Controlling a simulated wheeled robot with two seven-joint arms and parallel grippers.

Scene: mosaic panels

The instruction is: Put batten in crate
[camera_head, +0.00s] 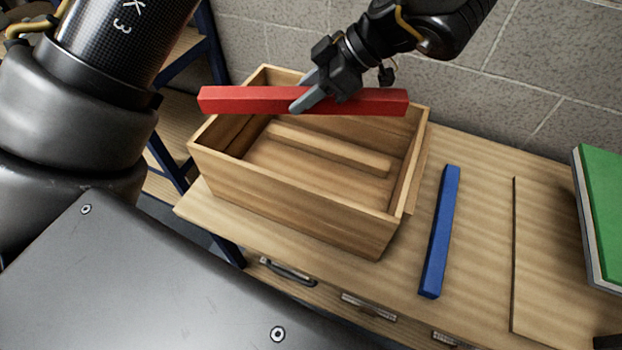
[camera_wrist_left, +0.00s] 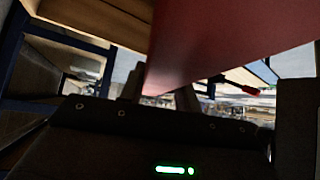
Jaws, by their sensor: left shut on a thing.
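A long red batten (camera_head: 245,100) is held roughly level over the far part of the open wooden crate (camera_head: 285,205). My left gripper (camera_head: 303,98) is shut on it near its middle. The batten spans the crate from side to side in the head view and hides part of the far rim. Its exact height above the rim is hard to tell. In the left wrist view the red batten (camera_wrist_left: 215,42) fills the upper middle, between the fingers. A plain wooden batten (camera_head: 330,148) lies on the crate floor. My right gripper is not in view.
A blue batten (camera_head: 440,232) lies on the wooden worktop (camera_head: 480,260) right of the crate. A green-topped panel (camera_head: 602,205) stands at the right edge. A grey block wall (camera_head: 540,60) rises behind.

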